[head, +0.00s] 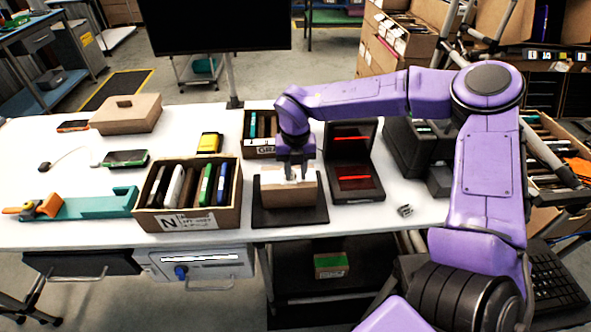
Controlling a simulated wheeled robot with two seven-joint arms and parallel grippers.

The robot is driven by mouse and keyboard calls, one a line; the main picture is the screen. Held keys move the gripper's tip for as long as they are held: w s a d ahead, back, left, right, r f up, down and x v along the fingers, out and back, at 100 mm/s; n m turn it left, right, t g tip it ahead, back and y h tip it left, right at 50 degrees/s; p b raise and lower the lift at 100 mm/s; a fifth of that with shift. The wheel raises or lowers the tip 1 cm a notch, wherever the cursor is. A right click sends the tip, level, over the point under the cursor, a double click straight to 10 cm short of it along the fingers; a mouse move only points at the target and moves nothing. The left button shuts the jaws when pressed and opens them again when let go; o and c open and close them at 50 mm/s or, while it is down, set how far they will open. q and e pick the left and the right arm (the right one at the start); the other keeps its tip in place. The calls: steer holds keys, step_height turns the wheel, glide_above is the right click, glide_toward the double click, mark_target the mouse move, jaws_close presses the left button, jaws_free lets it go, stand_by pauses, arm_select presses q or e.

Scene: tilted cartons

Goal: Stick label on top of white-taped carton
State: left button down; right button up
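A small brown carton (289,195) sits on a black square platform (264,215) near the table's front edge. Its top shows whitish patches, but I cannot tell tape from label there. My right gripper (296,172) points down at the carton's top, with its fingertips at or just above it. The fingers partly cover the top, and whether they are apart or closed on something is too small to tell. My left gripper is not in view.
Left of the platform stands an open carton of upright items marked N (185,221). Another open bin (259,148) is behind. A black device with red lights (353,160) stands right. A closed brown box (126,113), yellow item (209,143) and teal tool (95,207) lie left.

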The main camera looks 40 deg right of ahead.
step_height(320, 180, up, 10)
steer(key=b, duration=0.2)
step_height(320, 180, up, 7)
steer(key=p, duration=0.5)
glide_above(295, 174)
steer(key=shift+d+f, duration=0.1)
steer(key=shift+f, duration=0.15)
